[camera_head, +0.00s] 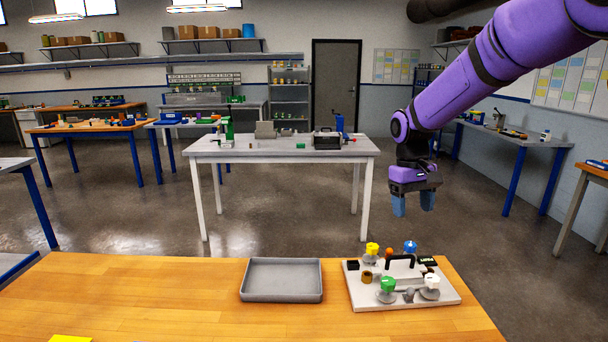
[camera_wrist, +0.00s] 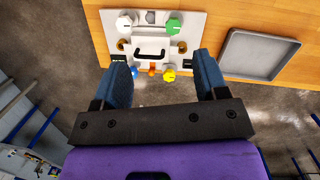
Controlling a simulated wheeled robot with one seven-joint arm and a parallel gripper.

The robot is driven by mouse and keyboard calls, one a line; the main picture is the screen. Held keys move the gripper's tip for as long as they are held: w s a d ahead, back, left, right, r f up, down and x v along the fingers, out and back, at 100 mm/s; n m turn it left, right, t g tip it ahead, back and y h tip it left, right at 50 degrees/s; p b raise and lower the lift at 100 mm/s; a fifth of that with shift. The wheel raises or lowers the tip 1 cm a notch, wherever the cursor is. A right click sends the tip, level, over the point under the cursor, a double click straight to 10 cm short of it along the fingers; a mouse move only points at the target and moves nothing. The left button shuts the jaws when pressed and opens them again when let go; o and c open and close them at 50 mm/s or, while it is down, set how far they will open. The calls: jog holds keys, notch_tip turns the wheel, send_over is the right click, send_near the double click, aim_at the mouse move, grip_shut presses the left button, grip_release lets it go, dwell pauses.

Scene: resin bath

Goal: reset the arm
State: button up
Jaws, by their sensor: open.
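My purple arm reaches in from the upper right of the head view. My gripper (camera_head: 413,203) hangs with its fingers down, beyond the far edge of the wooden table and above the floor. Its two blue fingers are apart, and nothing is between them. In the wrist view, my gripper (camera_wrist: 160,75) also shows open, its fingers pointing toward the table edge. The gap between the fingers overlaps the view of a light board (camera_wrist: 190,20) with knobs, but the gripper is apart from it.
The wooden table (camera_head: 170,290) holds an empty grey tray (camera_head: 282,293) and, to its right, the board (camera_head: 440,299) with yellow, blue, green and white knobs and a black handle (camera_head: 400,258). A yellow item (camera_head: 70,339) lies at lower left. A white-legged workbench (camera_head: 260,152) stands behind.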

jog(key=s+d+r+m+t, duration=0.1)
jog(key=s+d+r+t, duration=0.1)
jog(key=s+r, duration=0.5)
jog(key=s+d+r+t, duration=0.1)
jog(key=s+r, duration=0.3)
jog(key=s, duration=0.5)
jog(key=s+d+m+t+y, duration=0.1)
jog(key=s+t, duration=0.3)
jog(key=s, duration=1.2)
jog(key=shift+d+m, duration=0.4)
jog(key=shift+d, duration=0.25)
jog(key=shift+r, duration=0.1)
